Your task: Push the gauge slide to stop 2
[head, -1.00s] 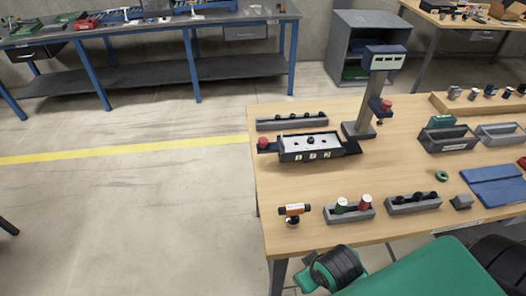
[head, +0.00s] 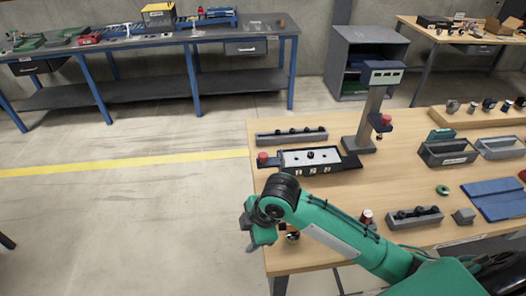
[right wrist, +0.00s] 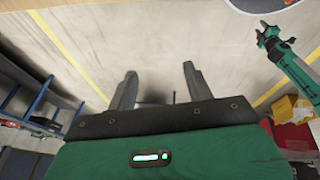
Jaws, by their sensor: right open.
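The gauge (head: 311,159) is a dark block with a pale top and small number plates along its front, on the near-left part of the bench. A dark slide bar runs through it, with a red knob (head: 262,158) at its left end and a dark end (head: 351,162) sticking out on the right. My right gripper (head: 256,238) hangs off the bench's left edge, in front of the gauge and apart from it. In the right wrist view its two fingers (right wrist: 159,88) are spread, with only floor between them. Another green arm (right wrist: 283,48), probably my left one, shows small there.
A grey post with a display head (head: 383,75) stands right of the gauge. A rack with dark studs (head: 291,136) lies behind it. My right arm partly covers the red cylinder (head: 366,217) and small parts at the front. Open floor lies left.

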